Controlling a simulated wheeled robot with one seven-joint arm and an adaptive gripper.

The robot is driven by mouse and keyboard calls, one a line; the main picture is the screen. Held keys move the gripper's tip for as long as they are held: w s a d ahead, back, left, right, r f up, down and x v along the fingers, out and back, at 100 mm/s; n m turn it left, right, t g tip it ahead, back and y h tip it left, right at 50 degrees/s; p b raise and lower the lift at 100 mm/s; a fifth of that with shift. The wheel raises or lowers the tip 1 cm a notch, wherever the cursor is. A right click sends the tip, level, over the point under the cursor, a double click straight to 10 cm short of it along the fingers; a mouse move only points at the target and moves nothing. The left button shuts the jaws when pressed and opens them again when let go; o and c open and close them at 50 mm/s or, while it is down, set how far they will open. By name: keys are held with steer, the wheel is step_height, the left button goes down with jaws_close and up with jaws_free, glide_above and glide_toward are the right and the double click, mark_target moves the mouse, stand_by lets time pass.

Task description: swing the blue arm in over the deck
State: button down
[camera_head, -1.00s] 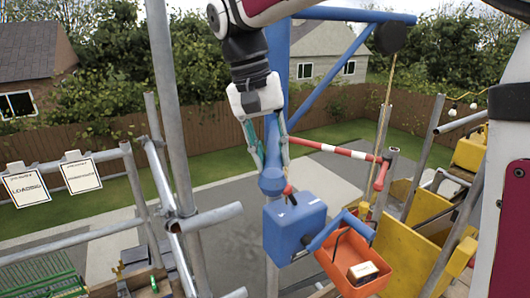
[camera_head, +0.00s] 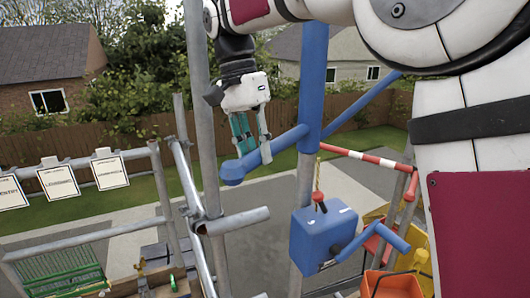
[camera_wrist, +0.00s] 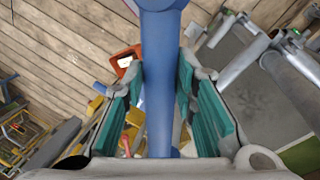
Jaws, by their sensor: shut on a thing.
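The blue arm's post (camera_head: 312,90) stands upright right of centre in the head view. A blue brace (camera_head: 362,102) slopes up to the right, and my own arm hides the upper part. A round-ended blue handle bar (camera_head: 284,143) sticks out from the post to the left. My gripper (camera_head: 252,150) has its teal fingers shut around this bar. In the wrist view the bar (camera_wrist: 158,90) runs between the two fingers. A blue box with a crank (camera_head: 322,238) sits lower on the post. An orange bucket (camera_head: 390,287) is partly visible at lower right.
Grey scaffold poles (camera_head: 201,120) stand close left of my gripper. A red and white rail (camera_head: 362,156) runs behind the post at right. White signs (camera_head: 58,181) hang on the left rail. Wooden deck boards (camera_wrist: 60,55) show in the wrist view.

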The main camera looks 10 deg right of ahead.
steer(key=shift+w+a+m, duration=0.5)
steer(key=shift+w+a, duration=0.15)
steer(key=shift+w, duration=0.05)
steer(key=shift+a, duration=0.1)
steer(key=c, duration=1.3)
jaws_free()
steer(key=shift+w, duration=0.1)
steer(key=v, duration=0.7)
steer(key=shift+r, duration=0.25)
